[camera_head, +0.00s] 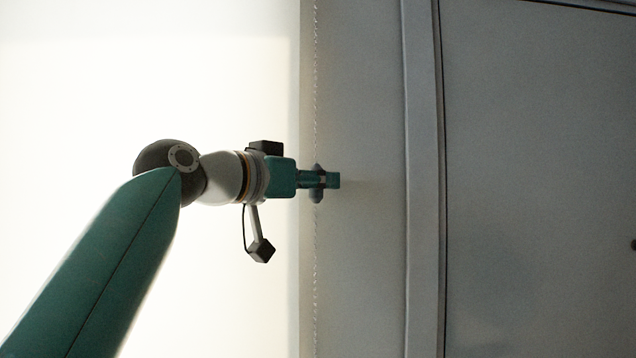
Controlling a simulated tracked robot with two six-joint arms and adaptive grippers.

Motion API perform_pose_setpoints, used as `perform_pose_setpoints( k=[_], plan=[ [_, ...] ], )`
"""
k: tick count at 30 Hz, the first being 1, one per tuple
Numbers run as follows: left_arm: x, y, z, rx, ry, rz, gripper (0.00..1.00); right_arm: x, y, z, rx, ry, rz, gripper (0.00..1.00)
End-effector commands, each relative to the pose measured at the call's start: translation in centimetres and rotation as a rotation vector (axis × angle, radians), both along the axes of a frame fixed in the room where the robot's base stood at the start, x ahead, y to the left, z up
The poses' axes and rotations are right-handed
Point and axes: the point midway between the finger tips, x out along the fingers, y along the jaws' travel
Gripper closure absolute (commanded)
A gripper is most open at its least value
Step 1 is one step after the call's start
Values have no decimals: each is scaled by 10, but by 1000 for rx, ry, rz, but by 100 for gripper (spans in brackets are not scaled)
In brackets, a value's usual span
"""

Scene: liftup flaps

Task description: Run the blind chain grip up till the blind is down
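The blind chain (316,90) is a thin beaded line that hangs vertically along the edge between the bright area and the grey wall. A small dark grey chain grip (317,196) sits on it near mid-height. My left gripper (330,180) is at the grip, with its teal fingers across it. The grip shows above and below the fingers, which look closed around it. The bright white expanse (150,80) fills the left side; I cannot tell where the blind's lower edge is. My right gripper is not in view.
A grey wall strip (360,280) lies right of the chain. A raised vertical frame (424,180) and a large grey panel (540,180) stand further right. The chain's run above and below my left gripper looks clear.

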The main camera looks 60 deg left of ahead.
Motion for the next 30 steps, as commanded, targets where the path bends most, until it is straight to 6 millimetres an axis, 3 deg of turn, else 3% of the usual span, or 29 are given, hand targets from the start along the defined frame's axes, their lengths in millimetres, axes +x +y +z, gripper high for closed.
perform_pose_setpoints(
  k=[2,19,30],
  plan=[
    [1,0,0,0,0,-1,53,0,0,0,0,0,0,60],
    [-1,-4,-4,0,0,-10,53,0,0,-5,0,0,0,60],
    [-32,-46,-33,-67,-41,-114,53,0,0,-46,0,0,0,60]
  ],
)
